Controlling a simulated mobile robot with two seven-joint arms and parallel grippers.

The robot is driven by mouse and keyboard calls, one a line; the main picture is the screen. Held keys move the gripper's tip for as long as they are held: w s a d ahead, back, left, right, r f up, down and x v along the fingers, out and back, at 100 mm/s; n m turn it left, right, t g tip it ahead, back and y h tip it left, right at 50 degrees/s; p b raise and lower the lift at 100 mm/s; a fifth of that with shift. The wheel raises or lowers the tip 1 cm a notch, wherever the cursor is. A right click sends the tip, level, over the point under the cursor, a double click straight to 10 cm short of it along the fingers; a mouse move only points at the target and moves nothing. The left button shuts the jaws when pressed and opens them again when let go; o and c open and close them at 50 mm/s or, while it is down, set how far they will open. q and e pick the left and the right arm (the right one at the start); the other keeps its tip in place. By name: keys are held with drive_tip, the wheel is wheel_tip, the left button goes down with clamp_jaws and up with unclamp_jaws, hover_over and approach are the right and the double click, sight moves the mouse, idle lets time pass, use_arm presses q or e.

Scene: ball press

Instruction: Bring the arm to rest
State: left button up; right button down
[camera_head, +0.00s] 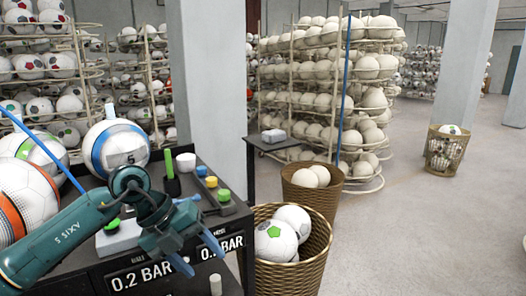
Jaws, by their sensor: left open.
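My left arm comes in from the lower left, teal and marked along its link. My left gripper (196,252) is open and empty, with its blue fingertips pointing down and to the right. It hangs in front of the dark bench (90,279), over its "0.2 BAR" labels. A white ball with a blue ring (119,147) sits on the bench behind the arm, apart from the gripper. My right gripper is not in view.
Yellow and green buttons (224,195) sit on the bench top. Wicker baskets with balls stand at the right, the nearest basket (315,255) close to the gripper. Ball racks (330,90) and a grey pillar (205,80) stand behind.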

use_arm(q)
drive_tip(key=s+d+r+n+t+h, duration=0.15)
drive_tip(key=s+d+n+h, duration=0.5)
drive_tip(key=d+h, duration=0.7)
drive_tip(key=a+f+n+t+y, duration=1.1)
drive_tip(key=n+t, duration=0.4)
drive_tip(key=n, duration=0.3)
drive_tip(key=s+a+f+n+g+y, duration=0.2)
drive_tip(key=s+f+n+g, duration=0.1)
drive_tip(key=s+f, duration=0.3)
drive_tip(key=s+a+f+n+g+y, duration=0.2)
drive_tip(key=s+f, duration=0.5)
drive_tip(key=f, duration=0.4)
drive_tip(key=shift+s+a+n+g+y+p, duration=0.3)
drive_tip(key=shift+n+g+y+p, duration=0.1)
drive_tip(key=shift+n+g+y, duration=0.35)
drive_tip(key=shift+f, duration=0.1)
